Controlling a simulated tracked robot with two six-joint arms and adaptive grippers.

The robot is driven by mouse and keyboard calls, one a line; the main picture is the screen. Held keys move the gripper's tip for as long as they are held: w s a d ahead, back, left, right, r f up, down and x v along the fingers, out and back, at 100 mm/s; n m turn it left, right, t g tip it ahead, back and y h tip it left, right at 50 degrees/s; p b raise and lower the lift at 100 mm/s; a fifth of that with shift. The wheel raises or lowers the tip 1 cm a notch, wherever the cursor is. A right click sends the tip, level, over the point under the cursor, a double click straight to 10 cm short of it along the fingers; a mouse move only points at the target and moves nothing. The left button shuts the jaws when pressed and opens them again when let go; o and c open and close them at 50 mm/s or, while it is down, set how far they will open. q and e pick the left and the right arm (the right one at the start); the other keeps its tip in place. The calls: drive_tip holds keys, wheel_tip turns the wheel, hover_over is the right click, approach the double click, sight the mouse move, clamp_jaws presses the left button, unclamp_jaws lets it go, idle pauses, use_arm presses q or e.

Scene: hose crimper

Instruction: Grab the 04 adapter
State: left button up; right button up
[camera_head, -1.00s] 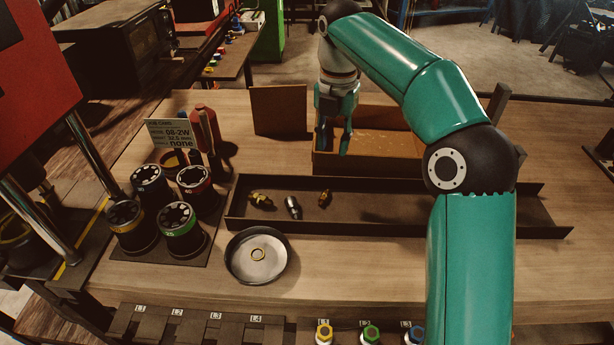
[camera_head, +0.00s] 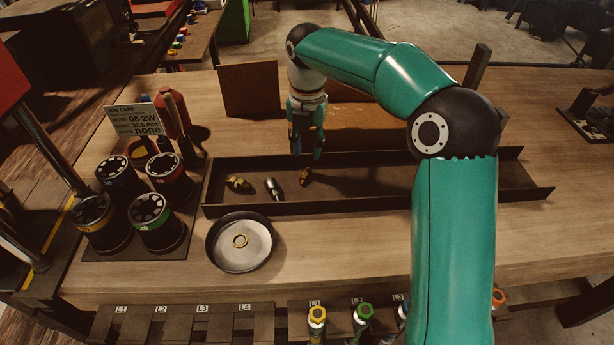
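Three fittings lie in the long dark tray (camera_head: 430,200): a brass one (camera_head: 238,183) at left, a silver one (camera_head: 273,188) in the middle, and a small brass one (camera_head: 304,176) at right. No size marking is readable, so I cannot tell which is the 04 adapter. My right gripper (camera_head: 306,152) points down at the tray's back edge, just above and behind the small brass fitting. Its two fingers are apart with nothing between them. A small gap shows between the fingertips and that fitting. My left gripper is not in view.
A cardboard box (camera_head: 365,143) stands behind the tray, partly hidden by my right arm. A round dish (camera_head: 217,256) holding a ring sits in front. Several black die holders (camera_head: 151,222) and a job card (camera_head: 140,120) reading 08-2W stand at left.

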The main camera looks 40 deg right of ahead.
sight(308, 170)
drive_tip(key=shift+f, duration=2.9)
clamp_jaws()
